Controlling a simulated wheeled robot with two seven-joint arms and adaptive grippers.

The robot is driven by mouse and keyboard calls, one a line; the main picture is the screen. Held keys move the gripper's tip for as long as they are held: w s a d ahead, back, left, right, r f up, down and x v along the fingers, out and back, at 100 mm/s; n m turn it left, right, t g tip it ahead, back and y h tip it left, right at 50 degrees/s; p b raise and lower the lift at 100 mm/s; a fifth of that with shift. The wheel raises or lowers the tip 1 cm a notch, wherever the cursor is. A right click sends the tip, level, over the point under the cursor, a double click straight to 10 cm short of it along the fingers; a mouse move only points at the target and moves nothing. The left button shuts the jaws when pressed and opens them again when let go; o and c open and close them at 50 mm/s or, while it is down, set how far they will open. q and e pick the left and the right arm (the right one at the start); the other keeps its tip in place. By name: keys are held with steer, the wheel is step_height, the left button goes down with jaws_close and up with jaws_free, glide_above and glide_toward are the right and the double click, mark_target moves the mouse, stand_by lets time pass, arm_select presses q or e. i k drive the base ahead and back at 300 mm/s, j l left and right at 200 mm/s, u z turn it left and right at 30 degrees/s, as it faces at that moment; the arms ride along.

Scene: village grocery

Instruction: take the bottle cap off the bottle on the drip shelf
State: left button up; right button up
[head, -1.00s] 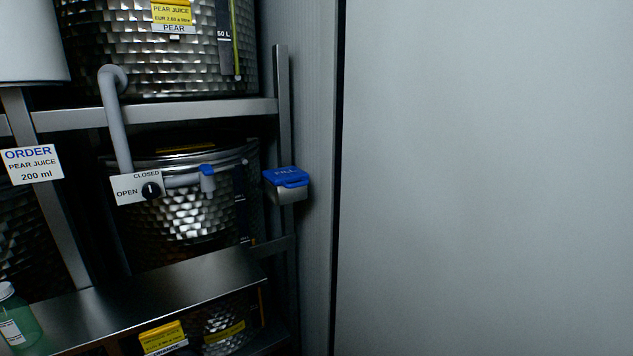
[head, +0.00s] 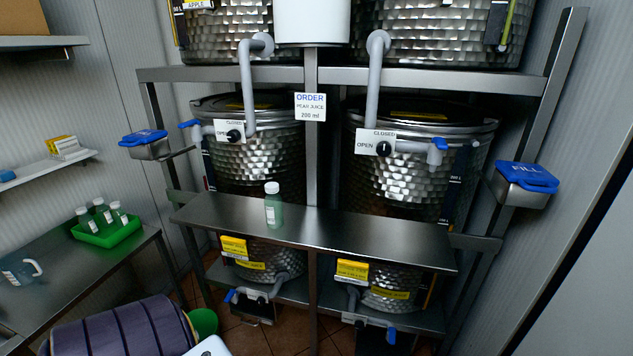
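The bottle (head: 273,211) is small, green-tinted and has a white label. It stands upright on the steel drip shelf (head: 370,238), left of the shelf's middle. A white bottle cap (head: 271,187) sits on its top. Neither of my grippers shows in the head view, so I cannot see how they stand relative to the bottle.
Steel tanks stand behind the shelf. Grey pipes and tap plates (head: 375,142) hang above it. A blue-lidded FILL box (head: 524,182) is at right, another (head: 145,141) at left. A green tray (head: 108,232) with three capped bottles and a jug (head: 20,270) are on the left table.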

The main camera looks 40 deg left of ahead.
mark_target(273, 202)
steer(key=u, duration=1.75)
